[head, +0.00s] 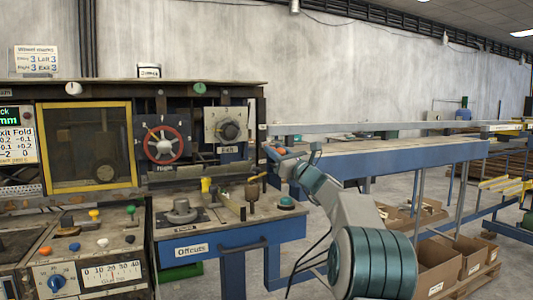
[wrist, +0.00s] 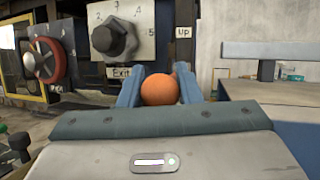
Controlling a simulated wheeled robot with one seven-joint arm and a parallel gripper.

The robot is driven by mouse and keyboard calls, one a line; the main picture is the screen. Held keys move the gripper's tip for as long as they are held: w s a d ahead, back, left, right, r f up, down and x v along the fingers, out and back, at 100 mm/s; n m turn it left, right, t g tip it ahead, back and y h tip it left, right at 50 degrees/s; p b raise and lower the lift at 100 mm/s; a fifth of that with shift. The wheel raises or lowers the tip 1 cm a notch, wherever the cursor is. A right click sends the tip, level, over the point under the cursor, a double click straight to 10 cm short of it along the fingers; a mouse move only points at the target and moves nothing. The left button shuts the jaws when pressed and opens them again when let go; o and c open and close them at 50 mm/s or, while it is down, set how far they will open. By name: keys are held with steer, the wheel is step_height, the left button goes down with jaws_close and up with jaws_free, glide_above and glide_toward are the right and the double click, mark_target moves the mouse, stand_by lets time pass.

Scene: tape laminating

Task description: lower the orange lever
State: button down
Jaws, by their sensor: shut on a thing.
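The orange lever shows as a round orange knob (wrist: 160,89) in the wrist view, between the two blue fingers of my gripper (wrist: 157,78). The fingers are shut on the knob, one on each side. In the head view the knob (head: 281,151) is a small orange spot at my gripper (head: 276,158), at the right end of the machine panel. The lever's shaft is hidden behind the knob and fingers. A sign reading "UP" (wrist: 183,32) is just above and right of the knob in the wrist view.
A dial on a pale plate (head: 228,130) and a red handwheel (head: 163,143) are left of my gripper. Below are a blue bench (head: 235,240) with several small handles and a green button (head: 286,203). A long blue conveyor table (head: 400,155) extends right.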

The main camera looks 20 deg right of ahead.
steer(key=shift+f+b, duration=0.45)
steer(key=shift+f, duration=0.5)
steer(key=shift+w, duration=0.1)
steer(key=c, duration=1.1)
jaws_free()
steer(key=shift+w+a+f, duration=0.1)
steer(key=shift+o, duration=0.2)
steer(key=shift+s, duration=0.3)
steer(key=b+v, duration=0.1)
steer(key=v, duration=1.2)
steer(key=shift+s+b, duration=0.15)
steer(key=shift+b, duration=0.25)
